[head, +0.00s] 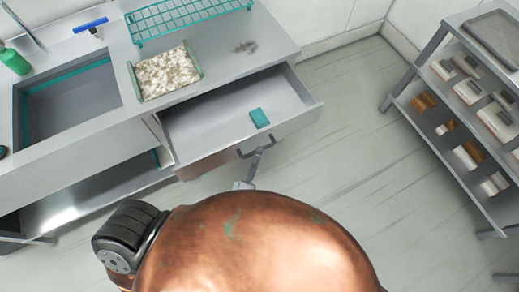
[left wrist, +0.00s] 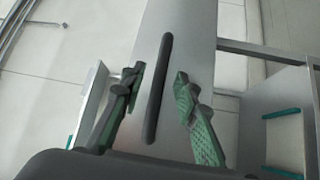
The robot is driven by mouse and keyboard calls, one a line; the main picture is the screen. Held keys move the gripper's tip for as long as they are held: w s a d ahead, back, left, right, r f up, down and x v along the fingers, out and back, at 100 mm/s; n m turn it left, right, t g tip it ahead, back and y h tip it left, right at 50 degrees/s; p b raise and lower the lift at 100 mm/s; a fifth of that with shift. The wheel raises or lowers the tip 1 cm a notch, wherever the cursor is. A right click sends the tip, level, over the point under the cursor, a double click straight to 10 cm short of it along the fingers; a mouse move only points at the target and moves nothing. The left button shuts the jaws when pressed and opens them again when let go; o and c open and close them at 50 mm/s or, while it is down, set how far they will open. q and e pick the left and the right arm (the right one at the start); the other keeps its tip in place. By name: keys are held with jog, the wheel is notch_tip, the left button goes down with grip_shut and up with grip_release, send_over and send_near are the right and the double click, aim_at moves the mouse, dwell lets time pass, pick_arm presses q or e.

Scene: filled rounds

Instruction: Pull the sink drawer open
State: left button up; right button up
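The sink drawer (head: 235,112) is pulled out from the grey counter, with its inside showing. A small teal block (head: 259,118) lies in it. The drawer's dark bar handle (left wrist: 158,88) is on its front face (left wrist: 190,50). My left gripper (head: 258,150) is at the drawer front by the handle, and its arm link is partly hidden. In the left wrist view, the left gripper (left wrist: 158,95) is open, with its green-padded fingers on either side of the handle and a visible gap to each. My right gripper is not in view.
The sink basin (head: 70,100), a teal dish rack (head: 188,18), a tray of pale speckled material (head: 166,74) and a green bottle (head: 14,61) are on the counter. A shelf rack (head: 455,110) with several boxes stands at right. The floor between is clear.

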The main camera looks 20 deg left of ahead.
pick_arm(q)
jog(key=s+f, duration=0.1)
jog(key=s, duration=0.8)
jog(key=shift+s+d+f, duration=0.15)
jog(key=shift+s+d, duration=0.1)
jog(key=shift+d, duration=0.1)
